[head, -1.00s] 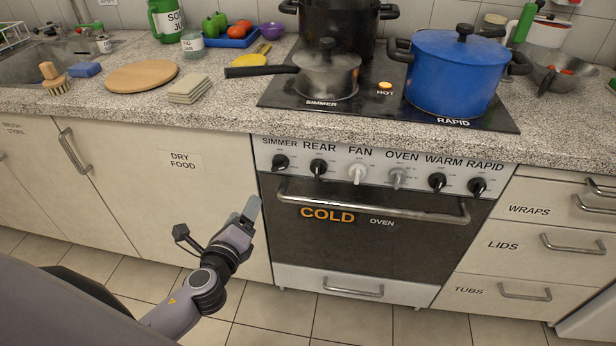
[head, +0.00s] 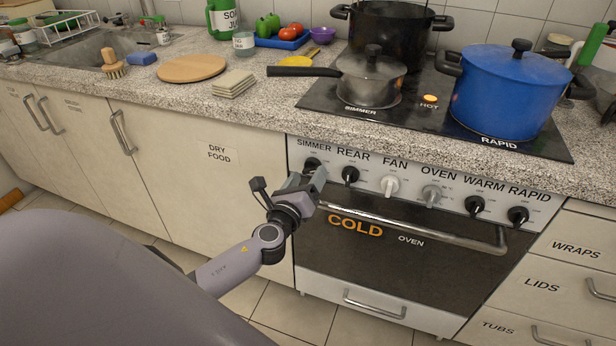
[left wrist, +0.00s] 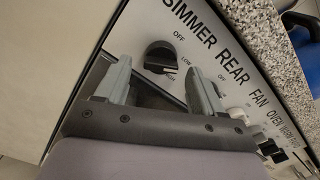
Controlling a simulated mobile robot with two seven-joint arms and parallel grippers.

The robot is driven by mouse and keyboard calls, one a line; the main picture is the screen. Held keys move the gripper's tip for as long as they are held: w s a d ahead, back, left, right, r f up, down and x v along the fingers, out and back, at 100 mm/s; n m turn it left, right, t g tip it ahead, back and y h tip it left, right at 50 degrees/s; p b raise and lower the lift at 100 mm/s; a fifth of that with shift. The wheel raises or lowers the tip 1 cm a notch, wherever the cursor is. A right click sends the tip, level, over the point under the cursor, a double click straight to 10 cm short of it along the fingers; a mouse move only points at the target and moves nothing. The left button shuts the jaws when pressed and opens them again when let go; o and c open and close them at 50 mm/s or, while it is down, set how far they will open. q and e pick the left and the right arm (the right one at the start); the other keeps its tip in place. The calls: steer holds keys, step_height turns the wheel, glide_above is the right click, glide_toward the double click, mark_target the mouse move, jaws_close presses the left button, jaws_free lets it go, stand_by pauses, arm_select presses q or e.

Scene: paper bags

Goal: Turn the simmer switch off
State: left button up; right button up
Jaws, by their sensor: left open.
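The simmer switch (head: 312,163) is a black knob at the left end of the oven's control panel, under the word SIMMER. In the left wrist view the simmer switch (left wrist: 161,57) shows ahead of the fingertips, with OFF and LOW printed beside it; its pointer is turned toward the LOW side. My left gripper (head: 312,180) is just below and in front of the switch. In the left wrist view the left gripper (left wrist: 160,82) is open, its two fingers apart and empty, the knob between their lines but not gripped. My right gripper is not in view.
More knobs, such as the rear knob (head: 350,175), run to the right. The oven handle (head: 420,222) juts out beside my gripper. A saucepan (head: 370,80) stands on the SIMMER plate and a blue pot (head: 508,95) on the RAPID plate. The floor in front is clear.

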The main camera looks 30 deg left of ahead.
arm_select(q)
steer(key=shift+w+a, duration=0.1)
steer(key=shift+w, duration=0.4)
steer(key=c, duration=1.1)
steer(key=shift+o, duration=0.2)
steer(key=shift+f+n, duration=0.1)
steer(key=shift+n, duration=0.3)
steer(key=shift+n+b, duration=0.5)
steer(key=shift+b, duration=0.05)
steer(key=n+b, duration=0.1)
steer(key=n, duration=0.3)
steer(key=shift+b, duration=0.4)
steer(key=n+b, duration=0.1)
steer(key=n, duration=0.5)
steer(key=shift+r, duration=0.2)
steer(key=shift+n, duration=0.3)
